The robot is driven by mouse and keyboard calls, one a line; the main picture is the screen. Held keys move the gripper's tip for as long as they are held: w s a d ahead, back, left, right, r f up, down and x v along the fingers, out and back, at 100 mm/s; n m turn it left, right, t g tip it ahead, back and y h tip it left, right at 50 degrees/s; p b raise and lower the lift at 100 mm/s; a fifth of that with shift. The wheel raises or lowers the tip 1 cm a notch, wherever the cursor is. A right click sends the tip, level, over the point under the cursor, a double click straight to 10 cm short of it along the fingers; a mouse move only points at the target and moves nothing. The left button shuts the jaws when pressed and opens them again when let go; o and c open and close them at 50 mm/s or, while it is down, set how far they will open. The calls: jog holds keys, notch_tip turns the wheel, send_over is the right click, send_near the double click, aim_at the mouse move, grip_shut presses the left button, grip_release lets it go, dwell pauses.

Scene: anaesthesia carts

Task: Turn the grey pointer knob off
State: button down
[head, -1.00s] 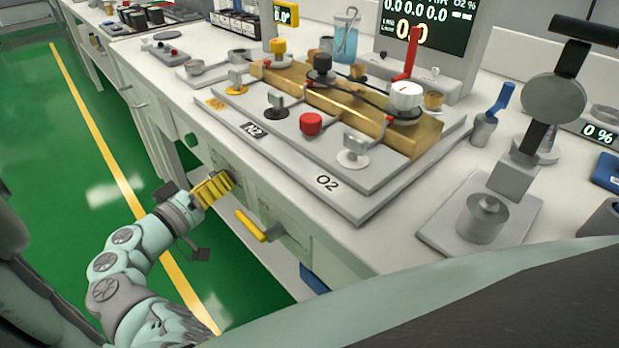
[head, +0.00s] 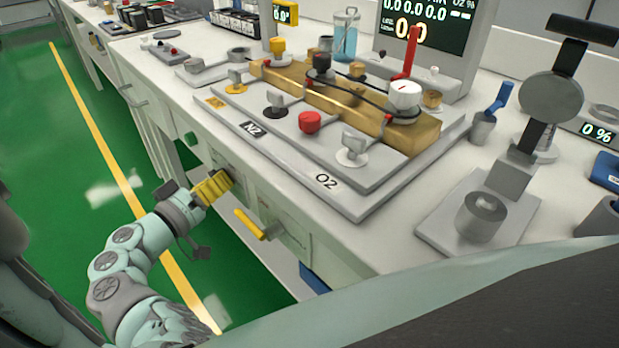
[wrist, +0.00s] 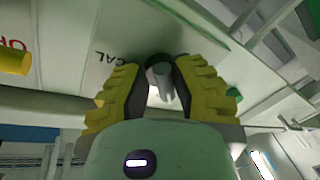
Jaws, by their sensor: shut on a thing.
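The grey pointer knob (wrist: 159,82) sits on a dark round base on the cart's front panel (wrist: 110,80), near the upside-down letters CAL. My gripper (wrist: 158,88) has its yellow ridged fingers on either side of the knob and is shut on it. In the head view my gripper (head: 222,181) is up against the cart's front face, below the N2 label. There its fingers hide most of the knob, so its pointing direction is hard to read.
A yellow handle (head: 250,225) sticks out of the front face right of my gripper. A green button (head: 191,139) lies to the left. The worktop above holds a plate (head: 285,150) with several knobs. Green floor is open at left.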

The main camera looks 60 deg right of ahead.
jog(key=shift+w+a+f+n+y+p, duration=0.15)
jog(key=shift+f+n+y+p, duration=0.15)
jog(key=shift+n+p, duration=0.4)
jog(key=n+y+p, duration=0.1)
jog(key=n+p, duration=0.2)
jog(key=n, duration=0.1)
jog(key=shift+r, duration=0.2)
jog(key=shift+f+n+g+p, duration=0.1)
jog(key=shift+n+g+p, duration=0.4)
jog(key=shift+n+p, duration=0.4)
jog(key=shift+f, duration=0.1)
jog(key=c, duration=1.3)
grip_release()
jog(key=o, duration=0.3)
jog(key=shift+o, duration=0.3)
jog(key=shift+r, duration=0.2)
